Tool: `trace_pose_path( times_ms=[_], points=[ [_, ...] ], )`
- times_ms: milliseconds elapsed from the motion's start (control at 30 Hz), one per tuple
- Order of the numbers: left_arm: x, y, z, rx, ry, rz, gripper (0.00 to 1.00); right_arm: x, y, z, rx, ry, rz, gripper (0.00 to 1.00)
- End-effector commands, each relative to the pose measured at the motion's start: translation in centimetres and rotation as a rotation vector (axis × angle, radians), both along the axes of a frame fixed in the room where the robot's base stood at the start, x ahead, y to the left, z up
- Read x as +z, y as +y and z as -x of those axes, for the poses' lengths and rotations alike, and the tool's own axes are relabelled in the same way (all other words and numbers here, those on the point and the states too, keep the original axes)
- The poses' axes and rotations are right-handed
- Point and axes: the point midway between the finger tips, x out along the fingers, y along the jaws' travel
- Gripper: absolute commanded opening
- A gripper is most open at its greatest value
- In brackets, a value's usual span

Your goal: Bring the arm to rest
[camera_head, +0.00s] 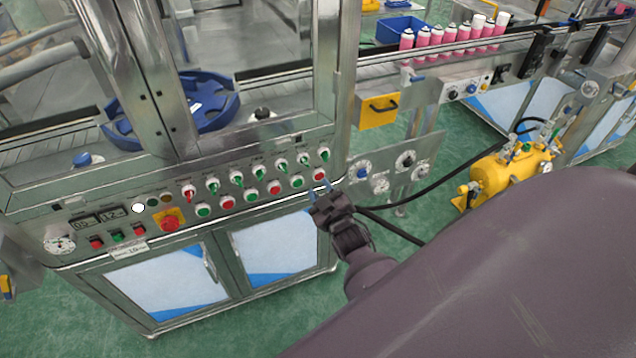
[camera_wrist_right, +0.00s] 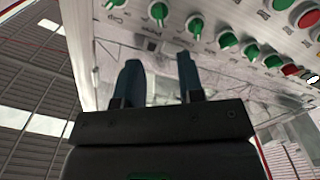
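My right gripper (camera_head: 320,193) is in front of the right end of the machine's control panel (camera_head: 150,205). Its two blue fingertips stand apart with nothing between them. In the right wrist view the gripper (camera_wrist_right: 160,80) shows two separated dark blue fingers, empty, below a row of green knobs (camera_wrist_right: 195,25). I cannot tell whether the fingertips touch the panel. My right arm fills the lower right of the head view. My left gripper is not in view.
The panel carries several knobs and buttons, with a red emergency button (camera_head: 170,223) at left. A yellow tank (camera_head: 505,172) with a black hose stands on the green floor at right. Pink cans (camera_head: 422,38) line the conveyor behind. Open floor (camera_head: 250,325) lies in front of the cabinet.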

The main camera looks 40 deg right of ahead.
Motion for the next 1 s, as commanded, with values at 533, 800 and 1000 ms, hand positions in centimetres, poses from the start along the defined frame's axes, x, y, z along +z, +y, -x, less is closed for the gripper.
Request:
trace_pose_path(
  times_ms=[533, 800, 1000],
  points=[
    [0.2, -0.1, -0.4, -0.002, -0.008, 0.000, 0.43, 0.0, 0.0, 0.1, 0.000, 0.000, 0.000, 0.35],
    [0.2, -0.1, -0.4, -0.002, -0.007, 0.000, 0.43, -0.2, -0.1, 0.0, -0.020, 0.036, -0.127, 0.35],
    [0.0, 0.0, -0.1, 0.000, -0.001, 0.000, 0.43, 1.0, 1.8, 0.9, 0.006, 0.090, -0.301, 0.35]
  ],
)
